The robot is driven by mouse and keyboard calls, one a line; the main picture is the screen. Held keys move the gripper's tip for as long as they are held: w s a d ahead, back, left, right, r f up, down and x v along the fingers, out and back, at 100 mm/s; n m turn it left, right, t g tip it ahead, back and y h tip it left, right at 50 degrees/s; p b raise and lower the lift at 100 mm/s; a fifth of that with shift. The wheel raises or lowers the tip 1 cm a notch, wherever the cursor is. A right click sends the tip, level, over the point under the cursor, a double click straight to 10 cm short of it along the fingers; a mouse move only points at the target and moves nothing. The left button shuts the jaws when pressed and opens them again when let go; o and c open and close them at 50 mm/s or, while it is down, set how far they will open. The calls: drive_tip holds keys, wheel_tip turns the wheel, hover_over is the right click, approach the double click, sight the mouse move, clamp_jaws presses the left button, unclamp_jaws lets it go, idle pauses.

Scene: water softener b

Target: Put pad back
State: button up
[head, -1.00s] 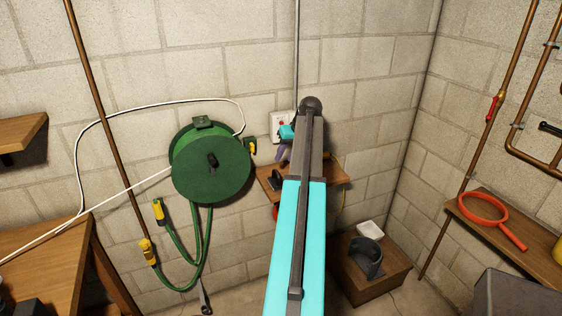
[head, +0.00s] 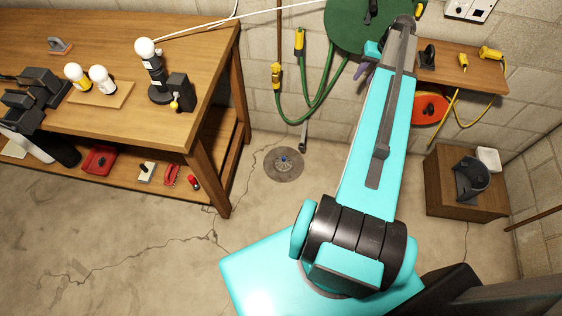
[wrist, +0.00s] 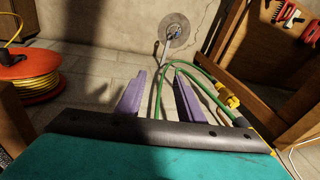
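No item in view is clearly recognisable as the pad. A small grey block with a pinkish top (head: 61,46) lies on the wooden workbench (head: 140,118) at the far left of the head view, and may be it. My gripper shows in the wrist view (wrist: 160,80) with its two purple fingers apart and nothing between them. In the head view it is mostly hidden behind my arm; a purple finger (head: 363,71) shows below the green hose reel (head: 352,30). It is far right of the workbench.
The workbench holds bulbs (head: 102,79), a lamp stand (head: 160,80) and black blocks (head: 40,85). Its lower shelf (head: 130,187) holds red items. A wall shelf (head: 460,70) and a wooden box (head: 450,190) stand right.

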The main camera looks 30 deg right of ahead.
drive_tip(key=s+a+f+n+g, duration=0.1)
drive_tip(key=s+a+f+g, duration=0.15)
drive_tip(key=a+f, duration=1)
drive_tip(key=s+a+f+n+g, duration=0.25)
drive_tip(key=a+f, duration=0.55)
drive_tip(key=a, duration=1)
drive_tip(key=s+a+f+n+g, duration=0.1)
drive_tip(key=s+a+f, duration=0.2)
drive_tip(key=s+a, duration=0.2)
drive_tip(key=s+a+f+g+h, duration=0.1)
drive_tip(key=s+a+f, duration=0.2)
drive_tip(key=s+a, duration=0.3)
drive_tip(key=s+a+f+n+g, duration=0.1)
drive_tip(key=s+a+f, duration=0.2)
drive_tip(key=s+a, duration=0.3)
drive_tip(key=s, duration=0.4)
drive_tip(key=shift+a+n, duration=0.2)
drive_tip(key=shift+n, duration=0.15)
wheel_tip(320, 180, down, 4)
drive_tip(key=b, duration=0.4)
drive_tip(key=shift+s, duration=0.15)
drive_tip(key=shift+d, duration=0.1)
